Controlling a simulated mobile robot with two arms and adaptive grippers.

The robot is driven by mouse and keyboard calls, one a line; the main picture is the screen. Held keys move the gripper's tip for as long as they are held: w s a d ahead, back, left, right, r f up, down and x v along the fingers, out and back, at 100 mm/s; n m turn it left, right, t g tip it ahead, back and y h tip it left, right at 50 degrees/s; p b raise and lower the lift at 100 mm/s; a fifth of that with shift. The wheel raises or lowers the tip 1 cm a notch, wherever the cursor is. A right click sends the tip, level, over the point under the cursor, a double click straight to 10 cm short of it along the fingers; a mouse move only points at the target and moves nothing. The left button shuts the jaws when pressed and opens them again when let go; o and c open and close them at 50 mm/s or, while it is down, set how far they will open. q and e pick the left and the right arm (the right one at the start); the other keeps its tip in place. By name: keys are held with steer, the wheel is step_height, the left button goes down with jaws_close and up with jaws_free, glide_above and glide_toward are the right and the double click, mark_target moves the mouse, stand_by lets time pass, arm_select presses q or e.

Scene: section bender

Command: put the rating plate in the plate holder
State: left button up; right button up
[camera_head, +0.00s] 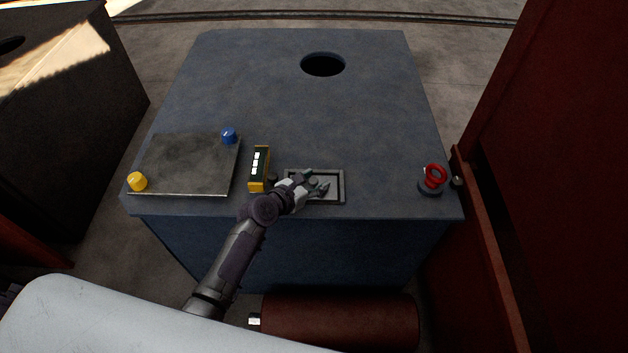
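The plate holder (343,187) looks like a shallow rectangular frame with a pale rim, lying near the front edge of the blue-grey machine top. A light grey flat surface shows inside the frame, partly hidden by my gripper. I cannot tell whether it is the rating plate or the holder's floor, and no separate rating plate shows clearly elsewhere. My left gripper (317,181) is over the left and middle part of the holder. Its fingers are spread apart and nothing clearly shows between them. My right gripper is not in view.
Left of the holder stands a yellow and black display box (259,169). Further left is a dark metal panel (188,165) with a blue knob (229,136) and a yellow knob (137,181). A red button (433,177) stands right. A round hole (323,65) opens at the back.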

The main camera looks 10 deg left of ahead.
arm_select(q)
steer(key=shift+r, duration=0.3)
steer(key=p+v, duration=0.2)
steer(key=v, duration=1)
steer(key=shift+a+f, duration=0.1)
steer(key=shift+f, duration=0.05)
